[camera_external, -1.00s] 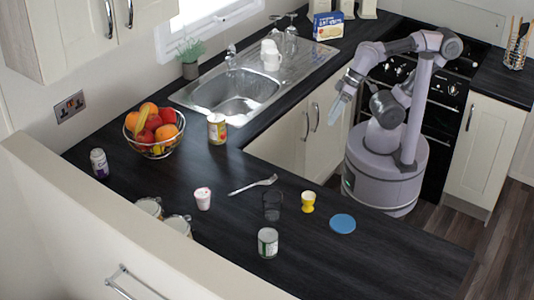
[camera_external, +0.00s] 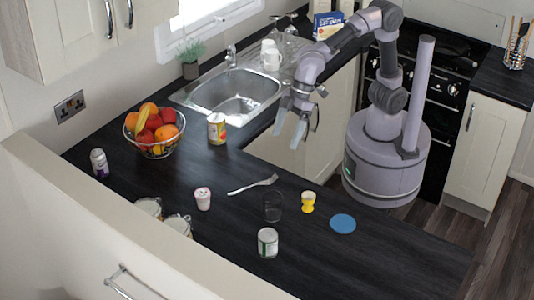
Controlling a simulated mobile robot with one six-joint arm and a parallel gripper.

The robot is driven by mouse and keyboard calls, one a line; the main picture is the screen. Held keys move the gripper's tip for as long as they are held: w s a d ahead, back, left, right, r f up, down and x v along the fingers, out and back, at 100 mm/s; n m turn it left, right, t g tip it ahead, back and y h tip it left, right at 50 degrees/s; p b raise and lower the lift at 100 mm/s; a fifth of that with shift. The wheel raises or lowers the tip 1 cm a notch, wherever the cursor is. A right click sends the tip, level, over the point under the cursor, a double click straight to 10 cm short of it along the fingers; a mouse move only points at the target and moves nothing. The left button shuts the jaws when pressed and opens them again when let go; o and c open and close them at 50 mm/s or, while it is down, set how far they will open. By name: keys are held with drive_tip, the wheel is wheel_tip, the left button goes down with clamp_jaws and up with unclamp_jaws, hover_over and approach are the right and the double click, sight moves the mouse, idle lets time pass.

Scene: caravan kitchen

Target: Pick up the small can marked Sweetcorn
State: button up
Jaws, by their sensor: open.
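No label is readable at this size, so I cannot tell which can is marked Sweetcorn. A small can with a white and green label (camera_external: 268,242) stands upright near the front of the dark worktop. A can or jar with a yellow and red label (camera_external: 217,128) stands upright by the sink's near corner. A white and purple can (camera_external: 99,163) stands at the far left. My gripper (camera_external: 287,137) is open and empty, fingers pointing down. It is in the air right of the yellow and red one, apart from all three.
A fruit bowl (camera_external: 154,151), pink-and-white pot (camera_external: 203,199), fork (camera_external: 253,184), dark glass (camera_external: 272,206), yellow egg cup (camera_external: 308,202) and blue disc (camera_external: 342,223) are on the worktop. Mugs (camera_external: 178,224) stand at the front left. The sink (camera_external: 234,92) is behind. Bare worktop lies at front right.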

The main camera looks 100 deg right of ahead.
drive_tip(key=w+a+f+n+p, duration=0.1)
drive_tip(key=w+a+f+n, duration=0.15)
drive_tip(key=a, duration=0.55)
drive_tip(key=n+g+p, duration=0.1)
drive_tip(key=n, duration=0.2)
approach(272, 234)
drive_tip(key=b+x, duration=0.2)
drive_tip(key=x, duration=0.5)
drive_tip(key=shift+w+f, duration=0.1)
drive_tip(key=x, duration=0.2)
drive_tip(key=b+x, duration=0.1)
drive_tip(key=x, duration=0.3)
drive_tip(key=shift+w+d+b, duration=0.2)
drive_tip(key=shift+d+b, duration=0.05)
drive_tip(key=shift+b, duration=0.05)
drive_tip(key=shift+c, duration=0.7)
drive_tip(key=c, duration=1.6)
drive_tip(key=shift+o, duration=0.2)
